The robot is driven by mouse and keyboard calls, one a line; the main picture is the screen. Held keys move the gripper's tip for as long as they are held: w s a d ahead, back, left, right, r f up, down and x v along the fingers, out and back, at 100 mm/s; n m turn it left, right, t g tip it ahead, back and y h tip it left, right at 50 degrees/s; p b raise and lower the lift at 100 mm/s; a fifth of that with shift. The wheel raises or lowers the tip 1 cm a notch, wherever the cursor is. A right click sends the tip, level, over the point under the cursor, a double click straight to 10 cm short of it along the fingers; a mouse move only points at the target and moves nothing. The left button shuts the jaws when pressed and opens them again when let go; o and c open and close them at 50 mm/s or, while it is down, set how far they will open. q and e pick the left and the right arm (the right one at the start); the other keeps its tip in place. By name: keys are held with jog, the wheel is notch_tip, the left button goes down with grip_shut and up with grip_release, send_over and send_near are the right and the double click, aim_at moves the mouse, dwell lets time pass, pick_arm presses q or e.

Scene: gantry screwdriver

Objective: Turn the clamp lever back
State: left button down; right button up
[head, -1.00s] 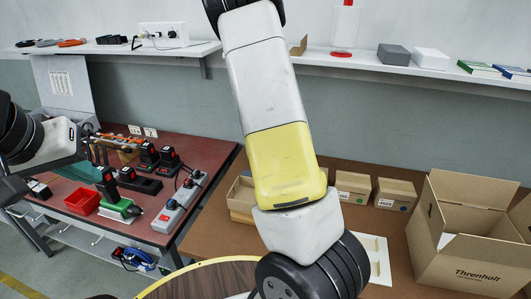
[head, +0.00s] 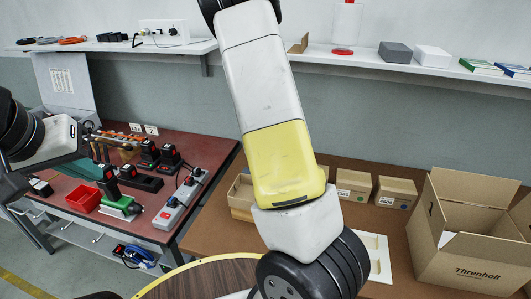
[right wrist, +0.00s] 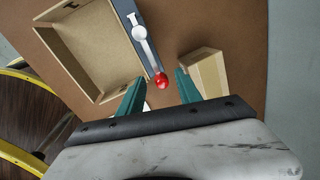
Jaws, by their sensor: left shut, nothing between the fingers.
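The clamp lever (right wrist: 145,45) shows in the right wrist view as a light arm with a round white pivot and a red ball knob (right wrist: 161,80) at its end. It sits along a dark blue-grey bar (right wrist: 128,12). My right gripper (right wrist: 159,88) is open, its teal fingers apart on either side of the knob. I cannot tell how deep the knob sits between them. In the head view my right arm hides the lever and the right gripper. My left gripper (head: 93,142) is shut and empty over the red-brown bench at the left.
An open cardboard tray (right wrist: 42,22) lies left of the lever, and a small carton (right wrist: 207,72) lies right of it. In the head view a large open carton (head: 465,245) stands at right. Chargers, a power strip (head: 180,205) and a red bin (head: 84,198) crowd the left bench.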

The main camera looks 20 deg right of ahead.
notch_tip(320, 180, up, 8)
jog(key=shift+s+a+f, duration=0.15)
jog(key=shift+s+a, duration=0.25)
jog(key=shift+a, duration=0.05)
dwell(0.3)
jog(key=s+a+r+n+t+y, duration=0.1)
jog(key=s+a+r+n+t, duration=0.1)
jog(key=s+a+r+n, duration=0.6)
jog(key=s+a+r+n+t+y, duration=0.2)
jog(key=s+a+r+n, duration=0.6)
jog(key=n, duration=1.2)
jog(key=s+r+t, duration=0.1)
jog(key=s, duration=0.2)
jog(key=shift+s+a+r+y, duration=0.15)
jog(key=shift+a+r+y, duration=0.05)
jog(key=shift+y, duration=0.1)
